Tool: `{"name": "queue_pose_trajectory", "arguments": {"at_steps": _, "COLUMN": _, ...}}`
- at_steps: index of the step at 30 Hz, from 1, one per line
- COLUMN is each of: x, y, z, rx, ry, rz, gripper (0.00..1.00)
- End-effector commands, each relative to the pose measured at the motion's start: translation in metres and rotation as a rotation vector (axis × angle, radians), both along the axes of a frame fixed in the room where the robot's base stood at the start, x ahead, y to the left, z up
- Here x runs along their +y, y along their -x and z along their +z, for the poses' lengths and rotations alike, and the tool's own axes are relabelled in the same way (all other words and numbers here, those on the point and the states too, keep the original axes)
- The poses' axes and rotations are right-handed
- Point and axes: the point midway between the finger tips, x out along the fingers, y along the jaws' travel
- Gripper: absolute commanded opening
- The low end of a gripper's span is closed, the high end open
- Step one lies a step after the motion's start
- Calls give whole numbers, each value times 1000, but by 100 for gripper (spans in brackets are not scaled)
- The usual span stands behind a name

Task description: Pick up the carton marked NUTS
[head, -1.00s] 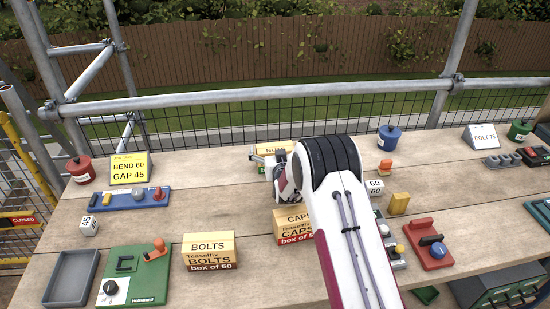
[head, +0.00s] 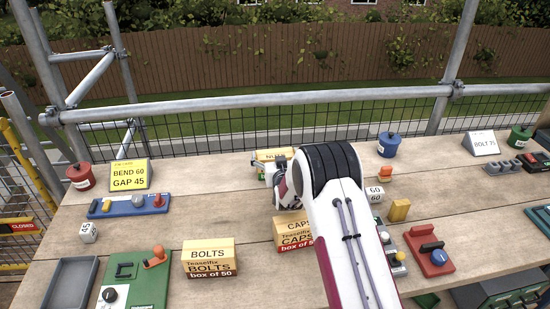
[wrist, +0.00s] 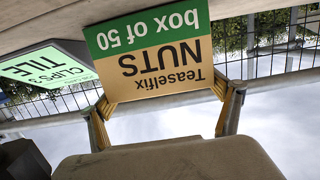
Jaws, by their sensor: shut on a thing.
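The carton marked NUTS (head: 274,154) is tan with a green band and shows at the back middle of the bench in the head view, partly hidden by my arm. In the wrist view the carton (wrist: 152,52) appears upside down, its "Teaselfix NUTS box of 50" face towards the camera. My gripper (wrist: 163,98) has one finger at each side of the carton and is shut on it. In the head view my gripper (head: 268,168) is mostly hidden behind my wrist. I cannot tell whether the carton touches the bench.
A CLIPS TILE sign (wrist: 50,68) stands beside the NUTS carton. A blue pot (head: 388,145) is at the back right. A scaffold rail (head: 250,104) runs behind the bench.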

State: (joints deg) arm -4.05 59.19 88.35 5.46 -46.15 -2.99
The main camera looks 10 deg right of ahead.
Motion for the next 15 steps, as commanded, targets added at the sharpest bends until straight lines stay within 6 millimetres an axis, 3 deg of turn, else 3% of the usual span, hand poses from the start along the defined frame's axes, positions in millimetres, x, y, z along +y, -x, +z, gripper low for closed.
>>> {"name": "queue_pose_trajectory", "arguments": {"at_steps": 15, "x": 0, "y": -1, "z": 53, "rx": -7, "ry": 0, "rz": 0, "gripper": 55}}
